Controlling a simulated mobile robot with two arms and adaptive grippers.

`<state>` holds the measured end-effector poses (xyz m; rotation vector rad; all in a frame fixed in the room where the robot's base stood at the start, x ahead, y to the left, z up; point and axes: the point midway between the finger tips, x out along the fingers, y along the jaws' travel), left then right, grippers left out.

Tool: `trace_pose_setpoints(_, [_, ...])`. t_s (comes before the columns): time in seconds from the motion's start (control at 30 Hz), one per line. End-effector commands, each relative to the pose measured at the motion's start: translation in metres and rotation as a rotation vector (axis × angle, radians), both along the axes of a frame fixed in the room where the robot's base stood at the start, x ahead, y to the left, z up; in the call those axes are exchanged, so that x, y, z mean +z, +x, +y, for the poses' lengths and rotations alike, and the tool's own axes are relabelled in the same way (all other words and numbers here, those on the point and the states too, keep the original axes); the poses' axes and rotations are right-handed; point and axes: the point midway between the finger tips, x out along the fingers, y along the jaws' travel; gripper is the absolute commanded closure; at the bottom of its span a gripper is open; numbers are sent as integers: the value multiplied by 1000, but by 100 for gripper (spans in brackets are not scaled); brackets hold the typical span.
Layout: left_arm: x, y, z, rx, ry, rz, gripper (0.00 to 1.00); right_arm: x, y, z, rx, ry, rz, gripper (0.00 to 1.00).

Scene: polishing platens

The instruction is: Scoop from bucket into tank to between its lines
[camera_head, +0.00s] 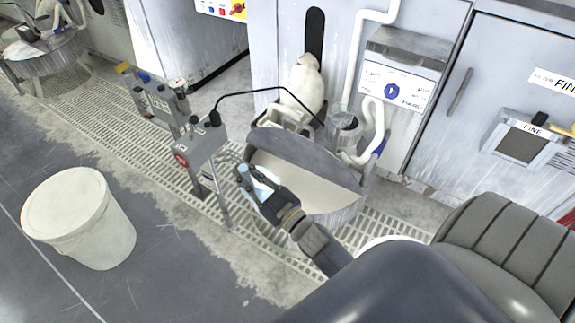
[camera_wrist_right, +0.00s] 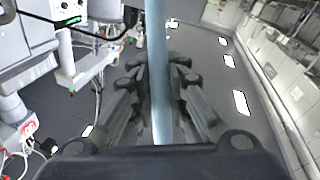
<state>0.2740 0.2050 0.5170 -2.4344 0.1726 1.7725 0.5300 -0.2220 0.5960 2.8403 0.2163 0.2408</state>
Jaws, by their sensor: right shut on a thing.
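My right gripper (camera_head: 254,186) reaches in from the lower right and is over the front left edge of the round platen machine (camera_head: 325,185). It is shut on a light blue thing (camera_head: 262,176), perhaps the scoop's handle. In the right wrist view this light blue strip (camera_wrist_right: 158,75) stands upright between my fingers; its far end is cut off. A white bucket (camera_head: 100,240) stands on the floor at the left, with a pale, flat top; I cannot tell lid from contents. A small grey cylinder (camera_head: 345,128) behind the platen may be the tank; no lines are readable. My left gripper is not in view.
A grey post stand (camera_head: 202,145) with a red button is just left of my right gripper. Metal cabinets (camera_head: 500,75) line the back. A white rim (camera_head: 388,241) shows partly behind my body. Floor grating (camera_head: 130,130) runs along the machines; dark floor around the bucket is clear.

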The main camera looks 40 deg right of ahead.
Motion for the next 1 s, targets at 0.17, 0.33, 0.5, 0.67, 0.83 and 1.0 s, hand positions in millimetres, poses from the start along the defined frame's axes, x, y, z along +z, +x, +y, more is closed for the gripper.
trace_pose_setpoints(0.17, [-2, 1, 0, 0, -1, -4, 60, 1, 0, -6, 1, 17, -6, 100])
trace_pose_setpoints(0.33, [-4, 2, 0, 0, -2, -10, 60, 1, -1, -11, 2, 36, -7, 100])
trace_pose_setpoints(0.5, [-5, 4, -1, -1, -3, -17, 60, 1, -1, -16, 2, 57, -9, 100])
trace_pose_setpoints(0.67, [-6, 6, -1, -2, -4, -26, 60, 1, -2, -20, 3, 73, -11, 100])
trace_pose_setpoints(0.83, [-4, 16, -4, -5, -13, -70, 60, 1, -2, -26, 3, 92, -13, 100])
trace_pose_setpoints(1.0, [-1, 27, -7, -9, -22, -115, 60, 2, -2, -31, 2, 112, -13, 100])
